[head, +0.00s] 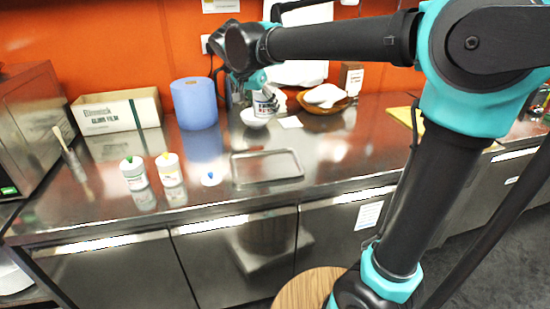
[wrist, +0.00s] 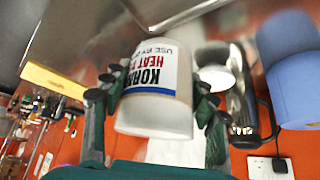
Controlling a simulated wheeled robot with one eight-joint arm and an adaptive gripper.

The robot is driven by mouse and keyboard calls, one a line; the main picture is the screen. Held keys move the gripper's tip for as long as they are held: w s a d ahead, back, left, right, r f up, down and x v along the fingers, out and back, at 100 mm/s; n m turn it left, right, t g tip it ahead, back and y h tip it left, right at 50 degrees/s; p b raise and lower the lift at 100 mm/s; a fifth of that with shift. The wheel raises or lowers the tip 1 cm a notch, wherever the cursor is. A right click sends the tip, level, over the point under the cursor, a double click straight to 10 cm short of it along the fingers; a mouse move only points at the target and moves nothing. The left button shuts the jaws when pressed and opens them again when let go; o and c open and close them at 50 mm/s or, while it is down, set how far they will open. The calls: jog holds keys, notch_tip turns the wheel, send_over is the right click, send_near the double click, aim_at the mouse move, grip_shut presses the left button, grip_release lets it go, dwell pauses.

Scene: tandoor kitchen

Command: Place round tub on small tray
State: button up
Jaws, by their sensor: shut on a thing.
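The round tub (head: 264,104) is white with a printed label in blue and red. In the wrist view the tub (wrist: 155,85) fills the middle, its label reading partly "KORMA" and "HEAT". My gripper (wrist: 158,100) is shut on the tub's sides, with dark green fingers on both sides of it. In the head view my gripper (head: 262,88) is over the back part of the counter, behind the tray. The small tray (head: 235,170) is a shallow, empty metal rectangle near the counter's front edge.
A white bowl (head: 254,120) is close to the held tub. A blue roll (head: 195,104) and a carton (head: 118,112) stand to the left. Two white bottles (head: 133,173) and a small white item (head: 211,179) are left of the tray. A wooden bowl (head: 330,107) is right.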

notch_tip(320, 180, down, 20)
jog(key=shift+w+r, duration=0.1)
dwell(0.5)
jog(key=o, duration=1.5)
jog(key=shift+o, duration=0.2)
jog(key=v, duration=1.2)
